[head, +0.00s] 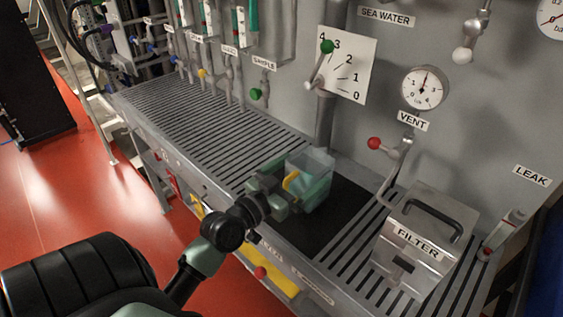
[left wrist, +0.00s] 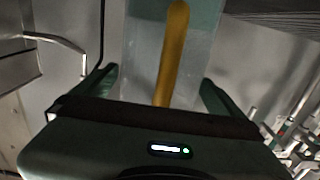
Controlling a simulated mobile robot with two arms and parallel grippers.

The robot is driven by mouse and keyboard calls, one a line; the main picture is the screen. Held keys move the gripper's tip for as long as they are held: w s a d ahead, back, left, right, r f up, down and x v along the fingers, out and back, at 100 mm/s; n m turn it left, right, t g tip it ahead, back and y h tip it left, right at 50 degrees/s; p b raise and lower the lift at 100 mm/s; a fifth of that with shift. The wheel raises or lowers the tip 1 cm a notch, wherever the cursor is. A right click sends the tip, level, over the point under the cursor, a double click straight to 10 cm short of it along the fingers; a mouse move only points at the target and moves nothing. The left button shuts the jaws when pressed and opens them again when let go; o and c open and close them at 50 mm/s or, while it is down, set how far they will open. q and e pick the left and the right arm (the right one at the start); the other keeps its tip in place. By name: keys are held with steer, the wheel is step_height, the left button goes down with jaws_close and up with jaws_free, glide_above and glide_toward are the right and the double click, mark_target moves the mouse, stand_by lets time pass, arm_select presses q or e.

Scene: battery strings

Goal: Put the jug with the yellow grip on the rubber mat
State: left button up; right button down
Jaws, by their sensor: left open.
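The clear jug (head: 315,174) with a yellow grip (head: 291,183) stands upright over the black rubber mat (head: 345,212), at its left part; it appears to rest on the mat. My left gripper (head: 287,190) is open at the jug's grip side, reaching in from the left. In the left wrist view the yellow grip (left wrist: 171,55) runs between the two open fingers of my left gripper (left wrist: 160,88), with the jug's clear wall (left wrist: 205,50) behind it. The jug's base is partly hidden by the gripper. My right gripper is not in view.
The slatted bench (head: 185,113) extends to the left and is mostly clear. A metal filter box (head: 425,235) with a black handle stands right of the mat. A red-knobbed vent lever (head: 375,143) and a vertical pipe (head: 324,120) stand behind.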

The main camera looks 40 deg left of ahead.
arm_select(q)
steer(key=s+b, duration=0.2)
steer(key=s, duration=0.8)
steer(key=shift+a, duration=0.35)
